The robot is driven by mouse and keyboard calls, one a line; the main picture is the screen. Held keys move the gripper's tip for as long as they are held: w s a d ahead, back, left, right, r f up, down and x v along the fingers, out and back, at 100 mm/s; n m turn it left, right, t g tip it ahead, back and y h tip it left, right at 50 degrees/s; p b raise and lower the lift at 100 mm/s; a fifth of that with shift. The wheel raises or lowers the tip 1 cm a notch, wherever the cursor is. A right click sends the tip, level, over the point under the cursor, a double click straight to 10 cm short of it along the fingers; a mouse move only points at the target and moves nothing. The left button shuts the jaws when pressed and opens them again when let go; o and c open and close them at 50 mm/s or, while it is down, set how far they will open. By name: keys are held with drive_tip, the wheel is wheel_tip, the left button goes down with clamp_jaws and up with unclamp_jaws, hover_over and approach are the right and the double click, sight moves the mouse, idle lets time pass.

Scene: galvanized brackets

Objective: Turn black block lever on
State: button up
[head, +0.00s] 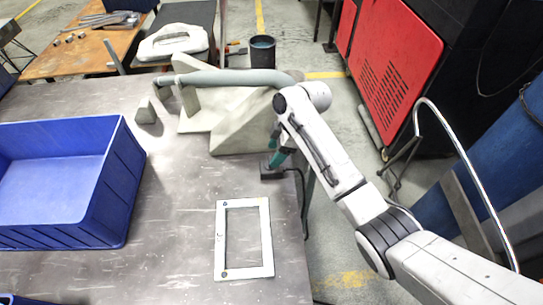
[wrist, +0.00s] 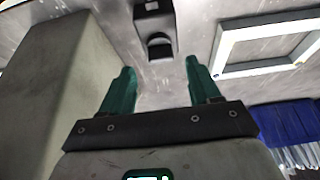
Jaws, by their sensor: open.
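The black block (head: 271,173) sits on the grey table near its right edge, partly hidden by my gripper in the head view. In the wrist view the black block (wrist: 153,22) is at the top centre, with a dark rounded part, perhaps its lever (wrist: 159,46), toward my gripper. I cannot tell which way the lever is set. My gripper (wrist: 160,76) is open, with its two green fingers apart and nothing between them. The block shows beyond the gap between the fingertips. In the head view my gripper (head: 277,158) is close to the block; contact cannot be told.
A white rectangular frame (head: 265,240) lies on the table in front of the block. A blue crate (head: 122,190) stands at the left. A large grey angular bracket (head: 235,138) stands just behind my gripper, and it rises at the left of the wrist view (wrist: 45,90).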

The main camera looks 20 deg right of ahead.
sight(270, 160)
drive_tip(key=shift+x, duration=1.75)
drive_tip(key=shift+s, duration=0.1)
drive_tip(key=shift+c, duration=0.4)
drive_tip(key=c, duration=1)
